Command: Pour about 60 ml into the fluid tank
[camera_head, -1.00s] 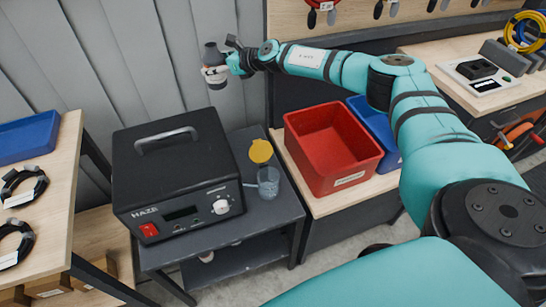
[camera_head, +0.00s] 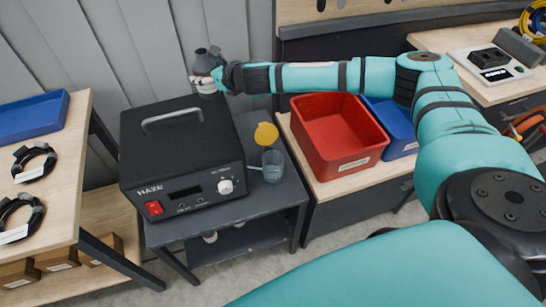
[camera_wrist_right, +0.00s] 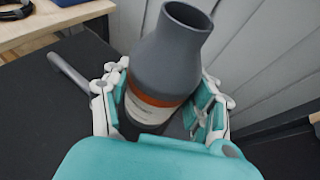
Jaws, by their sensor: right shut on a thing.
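My right gripper (camera_head: 207,82) is shut on a grey bottle (camera_head: 202,63) above the back of the black haze machine (camera_head: 176,150). In the right wrist view the fingers (camera_wrist_right: 160,88) close around the bottle (camera_wrist_right: 171,58), which has an open wide mouth, an orange band and a pale label. The bottle is close to upright in the head view. The fluid tank (camera_head: 272,166) is a clear cup at the machine's right side. Its yellow cap (camera_head: 265,135) stands open behind it. The liquid level in the tank cannot be told. My left gripper is not in view.
The machine stands on a dark cart (camera_head: 225,217); its carry handle (camera_head: 172,121) sticks up. A red bin (camera_head: 338,165) and a blue bin (camera_head: 399,140) stand to the right. A wooden bench (camera_head: 65,185) with coiled cables is at left. A grey panelled wall is behind.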

